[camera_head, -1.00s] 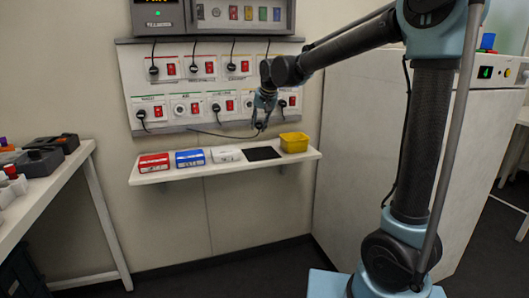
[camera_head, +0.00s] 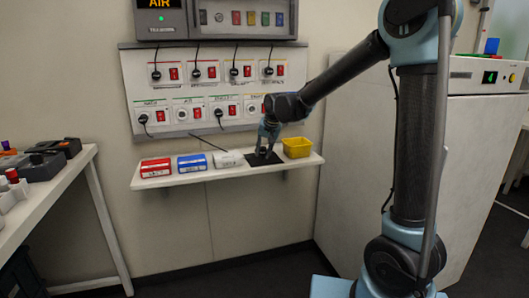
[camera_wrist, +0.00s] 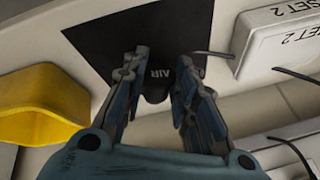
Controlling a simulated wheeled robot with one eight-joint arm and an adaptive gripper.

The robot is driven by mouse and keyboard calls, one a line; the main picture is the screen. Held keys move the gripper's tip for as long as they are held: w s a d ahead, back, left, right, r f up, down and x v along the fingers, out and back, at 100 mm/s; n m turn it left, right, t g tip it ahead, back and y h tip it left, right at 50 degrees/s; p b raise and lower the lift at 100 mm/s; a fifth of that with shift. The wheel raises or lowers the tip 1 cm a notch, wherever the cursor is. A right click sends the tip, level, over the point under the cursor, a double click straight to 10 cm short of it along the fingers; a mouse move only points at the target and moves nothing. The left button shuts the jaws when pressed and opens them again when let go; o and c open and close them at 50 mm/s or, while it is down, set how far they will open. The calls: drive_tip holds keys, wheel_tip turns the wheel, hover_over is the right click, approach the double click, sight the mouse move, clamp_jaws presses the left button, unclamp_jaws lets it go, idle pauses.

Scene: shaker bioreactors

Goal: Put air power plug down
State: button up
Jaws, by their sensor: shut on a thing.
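The dark air power plug (camera_wrist: 155,94) is between my gripper's fingers in the wrist view, at the black mat; "AIR" lettering shows there. In the wrist view my gripper (camera_wrist: 163,66) is shut on the plug. In the head view my gripper (camera_head: 264,154) reaches down at the black mat (camera_head: 272,160) on the wall shelf, and the plug is too small and dark to make out. The mat also shows in the wrist view (camera_wrist: 100,38). I cannot tell whether the plug touches the mat.
A yellow bin (camera_head: 297,147) stands right of the mat, with a white box (camera_head: 229,159), a blue box (camera_head: 192,162) and a red box (camera_head: 155,168) to the left. The socket panel (camera_head: 186,90) is above. A dark cable (camera_head: 209,143) hangs behind the boxes.

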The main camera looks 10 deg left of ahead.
drive_tip(key=shift+f, duration=0.6)
drive_tip(key=o, duration=1.1)
drive_tip(key=shift+r, duration=0.5)
drive_tip(key=v, duration=1.2)
drive_tip(key=shift+r, duration=0.15)
drive_tip(key=s+d+f+h, duration=0.1)
drive_tip(key=s+d+f, duration=0.15)
drive_tip(key=d, duration=0.65)
drive_tip(key=s+d+f+h, duration=0.15)
drive_tip(key=s+d, duration=0.25)
drive_tip(key=d, duration=0.5)
drive_tip(key=s+d+f, duration=0.2)
drive_tip(key=s+d, duration=0.1)
drive_tip(key=d, duration=0.6)
drive_tip(key=shift+m+g+h, duration=0.5)
drive_tip(key=shift+g+h, duration=0.05)
drive_tip(key=shift+g, duration=0.35)
drive_tip(key=s+d+f, duration=0.4)
drive_tip(key=s, duration=0.1)
drive_tip(key=s+d+f, duration=0.5)
drive_tip(key=s, duration=0.1)
drive_tip(key=s+d+f, duration=0.5)
drive_tip(key=s, duration=0.1)
drive_tip(key=shift+s+d, duration=0.15)
drive_tip(key=shift+d, duration=0.1)
